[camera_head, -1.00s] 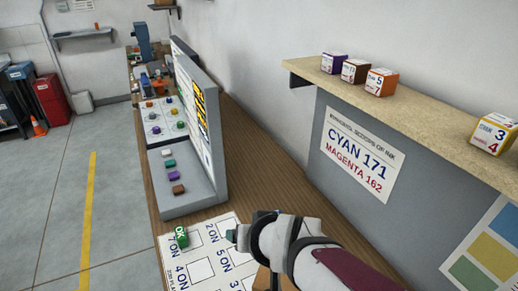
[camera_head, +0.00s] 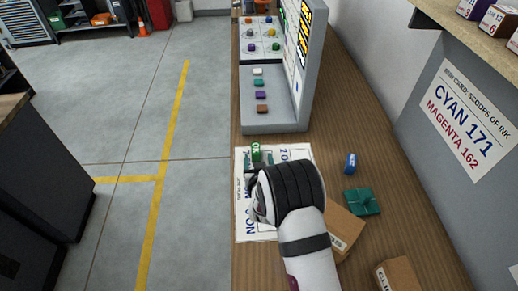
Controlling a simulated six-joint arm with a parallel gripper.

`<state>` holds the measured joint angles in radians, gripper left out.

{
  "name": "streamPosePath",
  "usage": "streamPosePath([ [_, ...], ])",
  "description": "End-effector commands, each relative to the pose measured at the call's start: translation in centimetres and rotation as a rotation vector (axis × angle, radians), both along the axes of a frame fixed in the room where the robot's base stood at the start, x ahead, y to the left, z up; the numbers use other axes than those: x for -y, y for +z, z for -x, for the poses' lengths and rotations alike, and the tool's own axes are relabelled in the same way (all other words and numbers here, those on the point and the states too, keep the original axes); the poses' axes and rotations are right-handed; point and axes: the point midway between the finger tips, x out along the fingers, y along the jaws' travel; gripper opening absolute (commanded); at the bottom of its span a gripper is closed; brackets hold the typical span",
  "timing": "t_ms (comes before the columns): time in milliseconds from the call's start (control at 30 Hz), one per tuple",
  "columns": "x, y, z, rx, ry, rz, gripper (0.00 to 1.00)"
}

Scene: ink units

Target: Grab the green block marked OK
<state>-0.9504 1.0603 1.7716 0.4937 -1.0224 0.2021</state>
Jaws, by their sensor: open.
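The small green block (camera_head: 256,147) with white lettering is on the far left part of the white printed sheet (camera_head: 301,153). The lettering is too small to read fully in this view. My gripper (camera_head: 259,161) is open and close in front of the block, its tips right by the block's near side. My wrist and forearm hide much of the sheet and the lower part of the block. I cannot tell whether the fingers are around the block or touching it.
Behind the sheet stands a grey panel (camera_head: 276,127) with several small blocks on its ledge. To the right on the wooden bench lie a blue roll-like piece (camera_head: 350,163), a teal piece (camera_head: 362,202) and cardboard boxes (camera_head: 398,276). The floor at left is open.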

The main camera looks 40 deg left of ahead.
Motion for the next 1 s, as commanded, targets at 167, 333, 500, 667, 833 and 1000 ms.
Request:
streamPosePath([
  [167, -1.2, -0.7, -1.2, 0.001, 0.0, 0.001, 0.72],
  [333, -3.8, -2.0, -3.1, 0.001, 0.0, -0.001, 0.72],
  [500, -4.7, -2.5, -4.1, 0.0, -0.001, 0.001, 0.72],
  [667, -4.7, -2.5, -4.1, 0.0, 0.0, 0.001, 0.72],
  [833, -4.7, -2.5, -4.1, 0.0, 0.0, 0.001, 0.42],
  [1000, -4.7, -2.5, -4.1, 0.0, 0.0, 0.001, 0.11],
])
